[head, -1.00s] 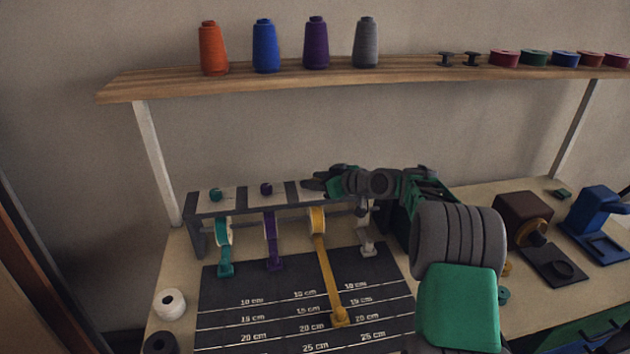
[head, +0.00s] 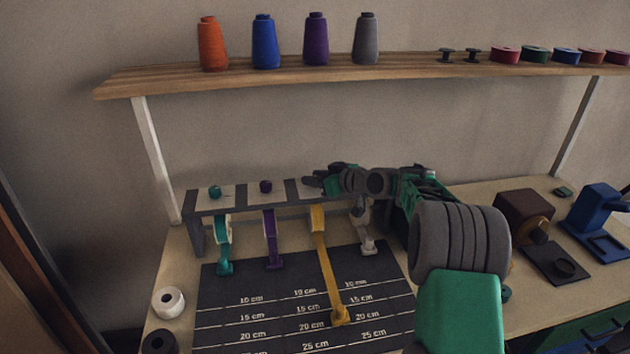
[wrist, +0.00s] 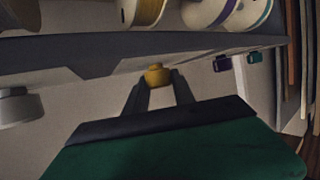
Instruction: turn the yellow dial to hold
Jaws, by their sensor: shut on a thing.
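The yellow dial (wrist: 157,75) shows in the wrist view between the two fingers of my gripper (wrist: 158,84), which is shut on it. In the head view my gripper (head: 312,182) is at the top of the dark rack and hides the dial. The yellow ribbon (head: 329,275) hangs from its roll under the rack and runs out over the measuring mat (head: 235,308), its end clip near the 20 cm line. The dial's marks are not readable, so I cannot tell its setting.
A pale ribbon (head: 362,230) hangs right. A wooden shelf (head: 150,83) with thread cones is above. A blue device (head: 597,213) stands at the right.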

